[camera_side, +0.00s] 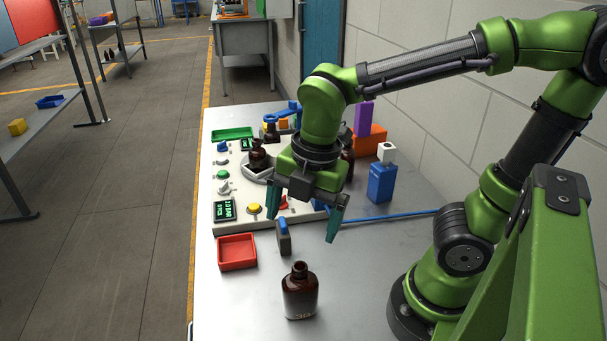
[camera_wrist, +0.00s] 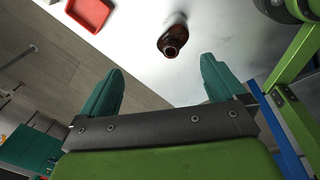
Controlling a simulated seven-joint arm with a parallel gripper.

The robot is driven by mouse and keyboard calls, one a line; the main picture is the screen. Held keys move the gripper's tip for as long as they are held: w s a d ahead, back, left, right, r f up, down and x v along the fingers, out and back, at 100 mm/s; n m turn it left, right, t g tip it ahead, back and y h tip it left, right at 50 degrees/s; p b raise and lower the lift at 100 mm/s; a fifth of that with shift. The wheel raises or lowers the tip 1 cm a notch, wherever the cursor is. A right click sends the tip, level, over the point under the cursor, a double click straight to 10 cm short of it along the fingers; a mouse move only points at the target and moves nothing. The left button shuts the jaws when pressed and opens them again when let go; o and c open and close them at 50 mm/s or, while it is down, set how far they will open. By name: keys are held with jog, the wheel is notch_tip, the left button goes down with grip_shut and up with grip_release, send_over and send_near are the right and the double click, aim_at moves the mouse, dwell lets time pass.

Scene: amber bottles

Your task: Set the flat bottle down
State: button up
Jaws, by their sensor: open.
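A dark amber bottle (camera_side: 300,294) with a short open neck stands upright on the grey table near its front edge. It looks broad and flattened, with a pale marking low on its front. It also shows in the wrist view (camera_wrist: 173,40), beyond my fingertips and between their lines. My gripper (camera_side: 305,220) has its two teal fingers spread wide with nothing between them. It is above and behind the bottle in the side view, clear of it. The fingers also show apart and empty in the wrist view (camera_wrist: 162,66).
A red tray (camera_side: 238,252) and a small grey block with a blue top (camera_side: 283,238) lie left of and behind the bottle. A control panel (camera_side: 232,190), another amber bottle (camera_side: 258,156) and a blue box (camera_side: 381,183) stand farther back. Bare table (camera_side: 365,245) lies to the right.

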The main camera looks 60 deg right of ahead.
jog(key=d+r+m+t, duration=0.2)
jog(key=d+m+t, duration=0.1)
jog(key=m, duration=0.9)
jog(key=d+r+m+t+y, duration=0.1)
jog(key=d+r+m+t, duration=0.1)
jog(key=m, duration=1)
jog(key=shift+w+d+r+t, duration=0.15)
jog(key=shift+w+d+t, duration=0.2)
jog(key=shift+d, duration=0.3)
jog(key=shift+o, duration=0.3)
jog(key=shift+s, duration=0.1)
